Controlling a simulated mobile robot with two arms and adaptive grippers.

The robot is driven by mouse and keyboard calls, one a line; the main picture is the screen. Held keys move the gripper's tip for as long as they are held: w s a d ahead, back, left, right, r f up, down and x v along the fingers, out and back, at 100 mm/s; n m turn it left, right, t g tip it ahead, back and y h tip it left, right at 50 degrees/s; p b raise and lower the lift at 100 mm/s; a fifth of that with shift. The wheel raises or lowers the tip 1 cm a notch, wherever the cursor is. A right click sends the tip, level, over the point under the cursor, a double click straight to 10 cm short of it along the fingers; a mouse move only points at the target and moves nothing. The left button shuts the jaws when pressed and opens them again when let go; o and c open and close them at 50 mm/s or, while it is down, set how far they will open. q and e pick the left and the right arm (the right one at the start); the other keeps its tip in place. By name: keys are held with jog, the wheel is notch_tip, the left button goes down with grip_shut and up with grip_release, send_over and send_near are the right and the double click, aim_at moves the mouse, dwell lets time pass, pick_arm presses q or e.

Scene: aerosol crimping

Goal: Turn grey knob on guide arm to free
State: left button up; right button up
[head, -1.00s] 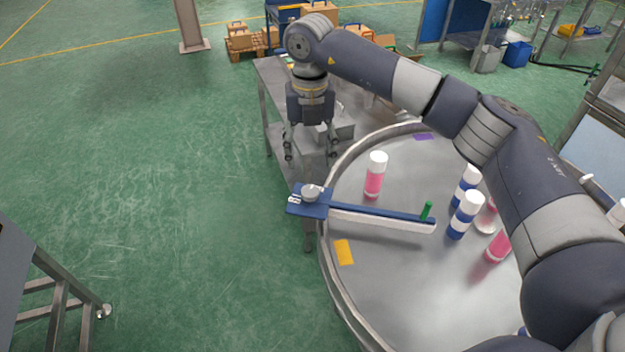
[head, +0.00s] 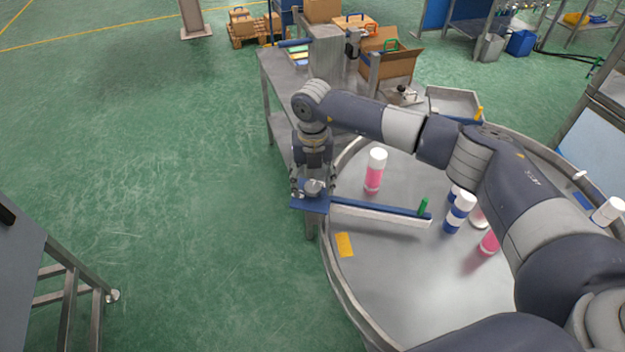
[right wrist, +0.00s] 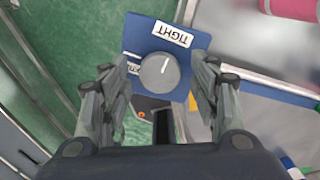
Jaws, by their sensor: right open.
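The grey knob (head: 313,187) sits on the blue end plate of the guide arm (head: 375,209), which reaches over the round table's rim. In the right wrist view the knob (right wrist: 159,73) shows a white pointer mark directed up, toward the label TIGHT (right wrist: 172,34). A second label (right wrist: 133,68) left of the knob is partly hidden by a finger. My right gripper (head: 315,188) points down at the knob, open, with a finger on each side; in the right wrist view gaps show between the fingers and the knob. My left gripper is not in view.
The round metal table (head: 390,290) carries a pink can (head: 375,171) near the guide arm and several more cans to the right. A metal bench with boxes (head: 390,60) is behind.

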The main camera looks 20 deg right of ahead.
jog(key=shift+c, duration=0.6)
jog(key=c, duration=0.9)
jog(key=shift+c, duration=0.2)
